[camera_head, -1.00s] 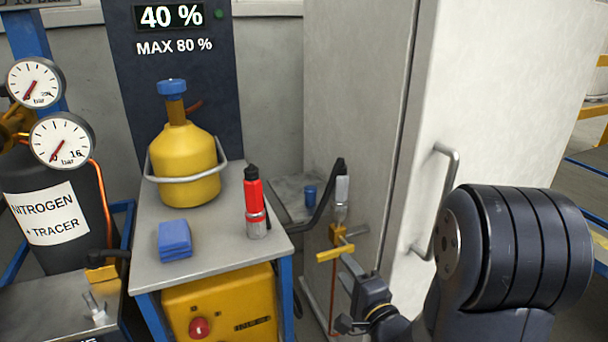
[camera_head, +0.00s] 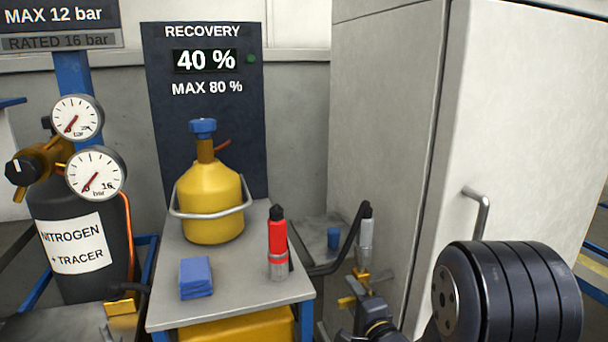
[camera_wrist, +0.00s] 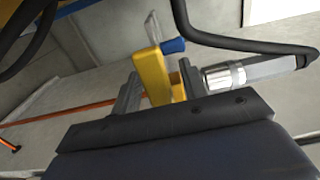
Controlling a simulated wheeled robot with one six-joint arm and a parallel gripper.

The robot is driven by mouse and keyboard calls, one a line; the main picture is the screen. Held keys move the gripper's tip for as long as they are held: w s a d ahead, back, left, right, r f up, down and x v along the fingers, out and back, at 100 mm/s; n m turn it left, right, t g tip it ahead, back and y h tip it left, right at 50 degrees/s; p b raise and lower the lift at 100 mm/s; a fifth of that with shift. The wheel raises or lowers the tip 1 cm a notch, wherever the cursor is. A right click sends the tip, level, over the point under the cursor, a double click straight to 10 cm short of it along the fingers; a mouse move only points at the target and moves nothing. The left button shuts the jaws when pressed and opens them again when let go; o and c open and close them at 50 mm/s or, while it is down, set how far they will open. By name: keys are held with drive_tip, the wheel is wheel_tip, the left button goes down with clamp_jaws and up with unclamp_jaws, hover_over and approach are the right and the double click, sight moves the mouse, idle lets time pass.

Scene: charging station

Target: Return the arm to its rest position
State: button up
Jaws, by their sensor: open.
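My gripper (camera_head: 352,312) is at the lower middle of the head view, in front of the brass and yellow valve (camera_head: 347,301) beside the tall light cabinet (camera_head: 385,140). In the wrist view the two fingers of my gripper (camera_wrist: 158,85) stand apart. A yellow handle (camera_wrist: 152,75) shows between them there. I cannot tell whether the fingers touch it. A silver connector (camera_wrist: 224,77) on a dark hose lies just right of the fingers. My dark arm link fills the lower right of the head view.
A bench (camera_head: 235,301) left of my gripper holds a yellow cylinder (camera_head: 212,205), a red and silver bottle (camera_head: 277,243) and a blue block (camera_head: 196,278). A nitrogen cylinder (camera_head: 108,275) with gauges stands further left. The cabinet handle (camera_head: 482,212) juts out near my arm.

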drive_tip(key=shift+s, duration=0.1)
drive_tip(key=p+v, duration=0.1)
drive_tip(key=v, duration=1)
drive_tip(key=shift+w+a+f+n+b, duration=0.15)
drive_tip(key=shift+w+a+n+b, duration=0.35)
drive_tip(key=shift+w, duration=1.3)
drive_tip(key=shift+w+a+f+n+b, duration=0.2)
drive_tip(key=shift+w+a+n+b, duration=0.25)
drive_tip(key=shift+w, duration=1.3)
drive_tip(key=shift+w+a+f+n+b, duration=0.15)
drive_tip(key=shift+w+a+n+b, duration=0.35)
drive_tip(key=shift+w, duration=1.3)
drive_tip(key=shift+a, duration=0.2)
